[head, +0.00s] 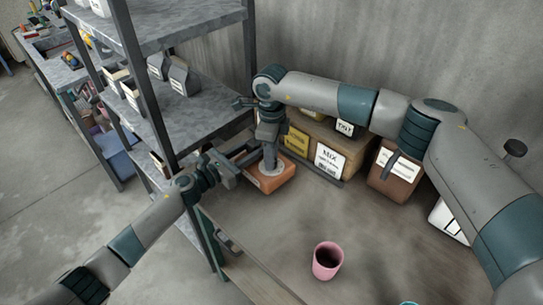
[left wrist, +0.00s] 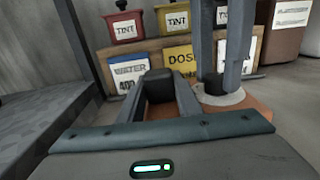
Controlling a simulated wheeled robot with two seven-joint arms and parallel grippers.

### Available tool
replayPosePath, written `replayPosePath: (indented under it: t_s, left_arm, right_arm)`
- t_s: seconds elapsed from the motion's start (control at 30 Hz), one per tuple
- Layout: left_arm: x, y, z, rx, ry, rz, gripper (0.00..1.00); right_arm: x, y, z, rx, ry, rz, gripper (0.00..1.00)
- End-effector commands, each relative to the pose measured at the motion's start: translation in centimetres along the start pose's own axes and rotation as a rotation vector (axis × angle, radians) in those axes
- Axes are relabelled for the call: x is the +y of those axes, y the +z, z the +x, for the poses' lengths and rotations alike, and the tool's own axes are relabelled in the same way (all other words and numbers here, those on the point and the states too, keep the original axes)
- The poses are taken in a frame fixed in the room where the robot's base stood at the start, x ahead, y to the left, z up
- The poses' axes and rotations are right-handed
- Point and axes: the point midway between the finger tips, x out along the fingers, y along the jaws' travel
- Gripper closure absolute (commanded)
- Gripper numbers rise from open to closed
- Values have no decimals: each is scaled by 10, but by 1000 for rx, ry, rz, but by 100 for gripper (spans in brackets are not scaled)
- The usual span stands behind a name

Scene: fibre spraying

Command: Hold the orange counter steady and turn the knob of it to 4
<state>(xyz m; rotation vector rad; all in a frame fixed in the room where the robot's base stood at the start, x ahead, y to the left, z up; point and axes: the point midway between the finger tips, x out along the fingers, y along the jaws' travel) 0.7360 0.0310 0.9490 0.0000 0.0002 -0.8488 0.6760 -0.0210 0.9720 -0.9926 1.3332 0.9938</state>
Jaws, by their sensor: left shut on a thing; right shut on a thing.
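The orange counter (head: 279,182) sits on the table near its left edge, close to the shelf. It also shows at the right in the left wrist view (left wrist: 262,110). A pale grey round dial (head: 272,170) is on its top. My right gripper (head: 270,160) points straight down and is shut on the knob over this dial; its fingers mostly hide the knob. My left gripper (head: 246,156) reaches in from the left and is shut at the counter's left side, around a dark block (left wrist: 159,84). The dial's numbers and the knob's setting cannot be read.
A wooden crate (head: 344,150) with labelled containers stands behind the counter. A brown labelled container (head: 392,184) is to its right. A pink cup (head: 328,262) stands on the table in front. A metal shelf (head: 200,100) with cartons is at the left. The table's middle is clear.

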Motion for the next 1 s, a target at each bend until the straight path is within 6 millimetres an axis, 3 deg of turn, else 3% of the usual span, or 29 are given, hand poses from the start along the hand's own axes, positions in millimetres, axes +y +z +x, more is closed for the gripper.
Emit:
replayPosePath:
  t_s: [0.17, 0.2, 0.27, 0.3, 0.73, 1.0]
  left_arm:
    - [-1, -1, 0, 1, -1, 0, 100]
    - [-1, -1, 0, 1, -1, 0, 100]
    - [-1, -1, 0, 1, -2, 0, 100]
    - [-1, -1, 0, 1, -2, 0, 100]
    - [-1, -1, 0, 1, -2, -1, 100]
    - [-1, -1, 0, 1, -2, -1, 100]
  right_arm:
    - [-1, 1, -1, -2, -2, -1, 97]
    - [-1, 1, -1, -2, -2, -1, 72]
    - [-1, 1, -1, -2, -2, -2, 58]
    - [-1, 1, -1, -2, -2, -2, 55]
    - [-1, 0, -6, 0, -2, -2, 55]
    - [-1, 0, -38, -1, -3, -3, 55]
